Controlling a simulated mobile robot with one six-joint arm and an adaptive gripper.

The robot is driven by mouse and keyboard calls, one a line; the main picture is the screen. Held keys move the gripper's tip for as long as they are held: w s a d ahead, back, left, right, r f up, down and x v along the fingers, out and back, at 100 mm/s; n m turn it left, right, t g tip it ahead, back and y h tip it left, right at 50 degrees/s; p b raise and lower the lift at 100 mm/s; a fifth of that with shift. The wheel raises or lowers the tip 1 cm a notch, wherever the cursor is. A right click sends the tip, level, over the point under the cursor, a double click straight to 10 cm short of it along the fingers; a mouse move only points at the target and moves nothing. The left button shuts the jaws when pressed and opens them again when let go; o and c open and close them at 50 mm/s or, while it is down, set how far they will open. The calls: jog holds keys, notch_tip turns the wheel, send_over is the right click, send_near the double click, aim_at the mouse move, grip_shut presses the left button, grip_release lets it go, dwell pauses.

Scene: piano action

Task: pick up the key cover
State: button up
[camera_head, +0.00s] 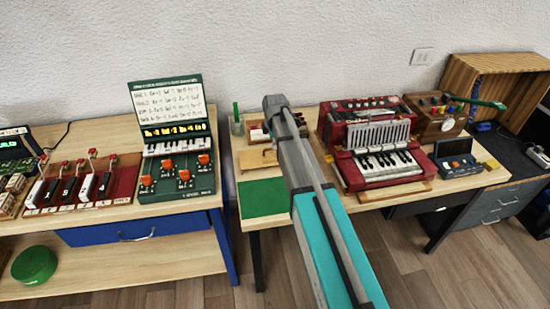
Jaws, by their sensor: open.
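I cannot tell for certain which piece is the key cover. A light wooden flat piece (254,160) lies on the desk behind a green mat, partly hidden by my arm. A grey slatted panel (383,134) stands tilted above the white and black keys (388,162) of a red accordion-like instrument (347,171). The keys are bare. My arm rises from the bottom across the middle of the view, and its far end is a dark grey block left of the instrument. I cannot make out gripper fingers.
The green mat (262,197) lies at the desk's left front. A small blue device (457,167) and a wooden box with knobs (437,121) stand right of the instrument. A gap separates this desk from the left bench, which holds a green case (177,193).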

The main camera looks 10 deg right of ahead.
aim_at(275, 155)
jog(key=shift+f, duration=0.1)
jog(key=shift+w+f+b, duration=0.25)
jog(key=shift+f+b, duration=1)
jog(key=shift+b, duration=0.05)
jog(key=shift+w+f+b, duration=0.2)
jog(key=shift+f+b, duration=1.05)
jog(key=shift+b, duration=0.05)
grip_shut()
